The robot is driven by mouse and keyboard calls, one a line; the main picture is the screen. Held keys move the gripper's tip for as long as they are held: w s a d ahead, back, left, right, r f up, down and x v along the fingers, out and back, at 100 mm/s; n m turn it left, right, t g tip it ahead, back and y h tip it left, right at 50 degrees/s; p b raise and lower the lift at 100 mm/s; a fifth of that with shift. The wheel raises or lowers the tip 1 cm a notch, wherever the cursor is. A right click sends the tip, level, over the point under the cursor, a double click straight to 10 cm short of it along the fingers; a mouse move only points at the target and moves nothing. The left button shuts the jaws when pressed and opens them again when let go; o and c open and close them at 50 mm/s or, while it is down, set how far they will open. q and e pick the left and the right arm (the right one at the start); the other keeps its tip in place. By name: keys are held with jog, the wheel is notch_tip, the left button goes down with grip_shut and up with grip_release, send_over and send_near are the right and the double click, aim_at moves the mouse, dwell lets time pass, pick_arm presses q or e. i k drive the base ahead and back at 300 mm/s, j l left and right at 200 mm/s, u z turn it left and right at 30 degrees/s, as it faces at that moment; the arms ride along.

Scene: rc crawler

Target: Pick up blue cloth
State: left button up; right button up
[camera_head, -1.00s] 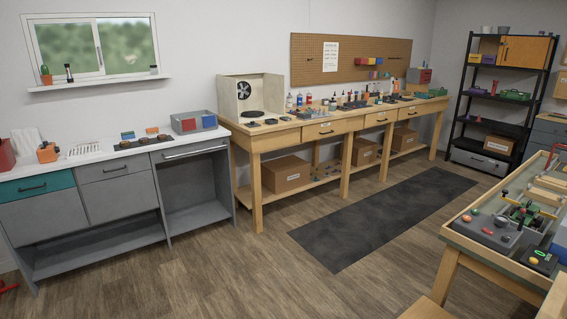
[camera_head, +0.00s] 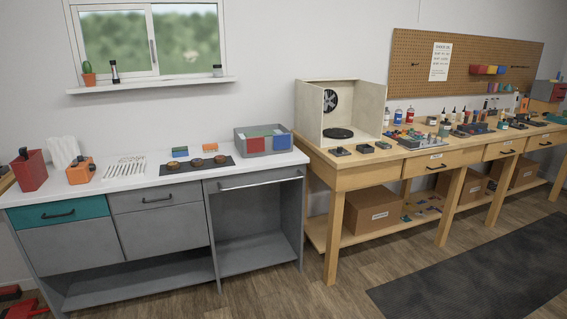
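A grey bin (camera_head: 240,148) stands at the right end of the grey cabinet's white counter. A blue piece (camera_head: 282,142), perhaps the blue cloth, shows at its right side beside a red piece (camera_head: 255,145). I cannot tell from here whether these are folded cloths. A small stack with blue and green layers (camera_head: 180,152) lies on the counter to the left of the bin. Neither of my grippers is in view.
The counter also holds a dark tray with round brown pieces (camera_head: 197,164), a white rack (camera_head: 125,167), an orange box (camera_head: 81,172) and a red container (camera_head: 30,171). A wooden workbench (camera_head: 350,178) stands to the right. The floor (camera_head: 260,303) before the cabinet looks clear.

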aim_at(281, 141)
jog(key=i, duration=1.9)
